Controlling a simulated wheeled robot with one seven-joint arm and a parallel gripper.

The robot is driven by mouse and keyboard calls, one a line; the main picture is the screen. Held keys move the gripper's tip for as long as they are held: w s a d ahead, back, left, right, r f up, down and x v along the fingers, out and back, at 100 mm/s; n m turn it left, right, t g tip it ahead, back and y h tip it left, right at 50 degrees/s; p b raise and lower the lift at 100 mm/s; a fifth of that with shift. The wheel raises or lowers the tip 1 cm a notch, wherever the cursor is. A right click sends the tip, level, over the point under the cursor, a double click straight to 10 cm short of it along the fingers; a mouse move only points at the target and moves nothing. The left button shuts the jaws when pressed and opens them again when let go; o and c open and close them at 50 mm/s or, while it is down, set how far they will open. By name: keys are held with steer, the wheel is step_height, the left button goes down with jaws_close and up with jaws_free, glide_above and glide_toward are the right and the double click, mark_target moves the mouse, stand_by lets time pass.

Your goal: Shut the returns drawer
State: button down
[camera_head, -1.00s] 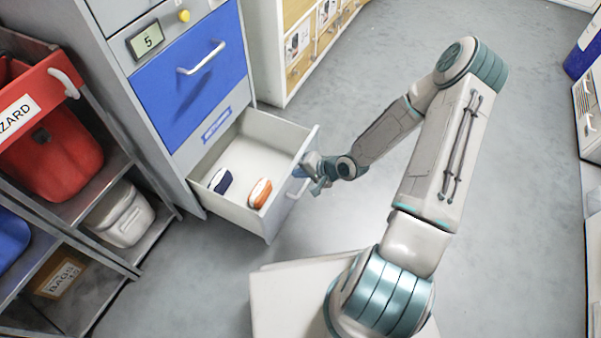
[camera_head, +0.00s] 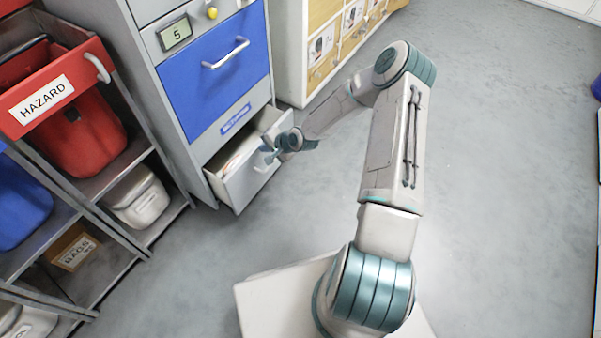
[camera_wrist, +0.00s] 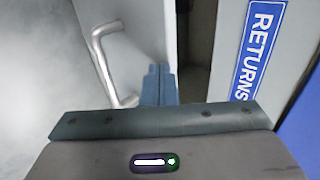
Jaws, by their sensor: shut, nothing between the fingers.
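The returns drawer (camera_head: 246,178) is the bottom drawer of the grey cabinet and stands partly open, with a gap behind its front panel. My gripper (camera_head: 268,153) is shut and empty at the top of the drawer's front. In the wrist view its closed fingers (camera_wrist: 159,84) are at the drawer front's upper edge, beside the metal handle (camera_wrist: 108,62). Whether they touch the panel I cannot tell. The blue RETURNS label (camera_wrist: 258,48) is on the cabinet just beyond the gap.
A blue-fronted drawer (camera_head: 215,92) with a handle is above. A shelf rack with a red HAZARD bin (camera_head: 80,140) and a white tub (camera_head: 138,200) stands close on the left. A wooden-fronted unit (camera_head: 325,52) stands behind. The floor (camera_head: 490,180) at right is clear.

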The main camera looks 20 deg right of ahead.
steer(key=shift+w+a+b, duration=0.2)
steer(key=shift+w+a, duration=0.75)
steer(key=shift+w, duration=0.2)
steer(key=shift+w+a+b, duration=0.15)
steer(key=shift+w+a, duration=0.8)
steer(key=shift+w, duration=0.15)
steer(key=shift+s+d, duration=0.1)
